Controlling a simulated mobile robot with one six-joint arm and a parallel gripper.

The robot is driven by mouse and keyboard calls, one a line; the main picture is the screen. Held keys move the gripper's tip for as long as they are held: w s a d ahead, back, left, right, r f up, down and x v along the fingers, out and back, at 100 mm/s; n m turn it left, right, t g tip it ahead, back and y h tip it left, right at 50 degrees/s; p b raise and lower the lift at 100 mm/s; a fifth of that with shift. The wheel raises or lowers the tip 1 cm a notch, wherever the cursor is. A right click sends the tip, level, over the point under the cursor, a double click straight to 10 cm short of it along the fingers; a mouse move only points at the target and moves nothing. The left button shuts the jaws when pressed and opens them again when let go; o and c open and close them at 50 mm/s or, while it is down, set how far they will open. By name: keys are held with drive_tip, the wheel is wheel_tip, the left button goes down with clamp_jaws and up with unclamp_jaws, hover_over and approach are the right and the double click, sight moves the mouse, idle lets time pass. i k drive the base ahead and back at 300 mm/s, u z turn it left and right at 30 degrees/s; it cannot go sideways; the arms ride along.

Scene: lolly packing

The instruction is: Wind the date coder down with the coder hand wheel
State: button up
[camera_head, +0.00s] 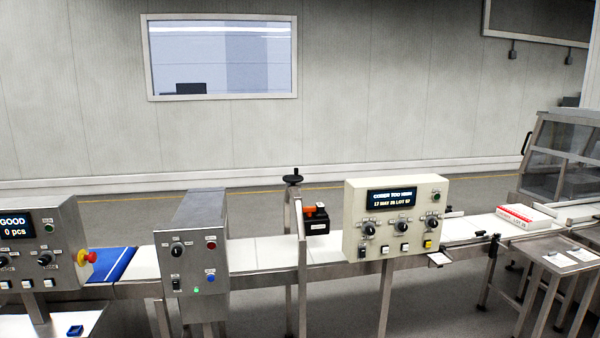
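The coder hand wheel (292,178) is a small black wheel on top of a steel post. The date coder (316,222) is a black box with an orange part on top, just right of the post and above the conveyor belt. A cream control panel (396,218) stands to its right. Its dark display (392,198) seems to read "CODER TOO HIGH" above a date and lot line. The gap between coder and belt is too small to judge. My gripper is not in view.
A white conveyor (262,250) runs across the picture. A steel cabinet (200,255) with knobs stands left of the wheel, and a panel with a red stop button (84,257) is at far left. A white-and-red box (524,216) sits at right. The space above the wheel looks clear.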

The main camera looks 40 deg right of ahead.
sight(292, 179)
drive_tip(key=i, duration=0.9)
drive_tip(key=u, duration=0.05)
